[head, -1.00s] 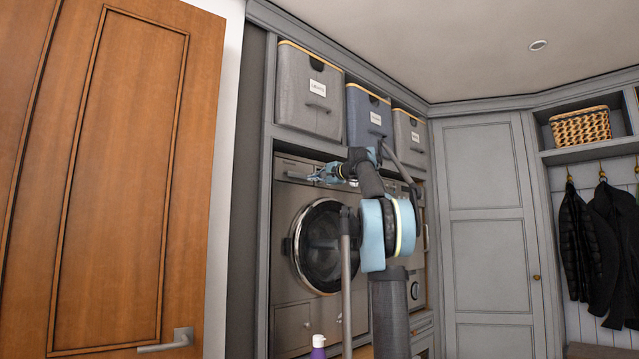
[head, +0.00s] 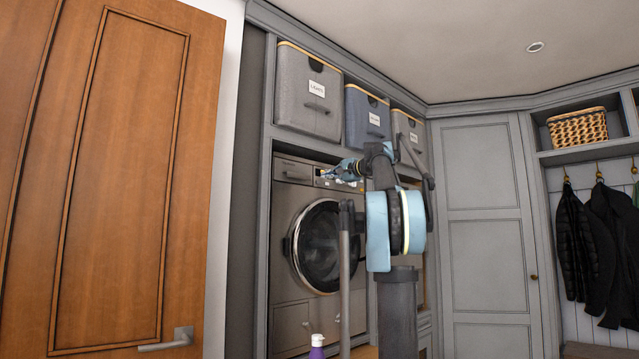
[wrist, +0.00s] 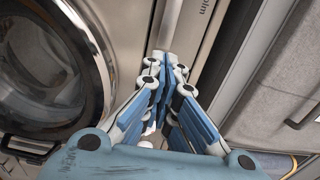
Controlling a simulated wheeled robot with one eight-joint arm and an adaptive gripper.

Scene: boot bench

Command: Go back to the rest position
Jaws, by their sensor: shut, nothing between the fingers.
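My gripper (head: 331,172) is at the end of my raised arm, in front of the upper part of the washing machine (head: 290,225) in the head view. In the wrist view my gripper (wrist: 168,62) has its blue fingers drawn together at the tips, with nothing between them. The machine's round door and control panel show close behind the fingers. I cannot tell whether the fingertips touch the panel.
Grey and blue fabric bins (head: 308,92) stand on the shelf above the machine. A wooden door (head: 120,180) fills the left. A purple bottle with a white cap (head: 317,345) stands low in front. Dark coats (head: 590,240) hang at right.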

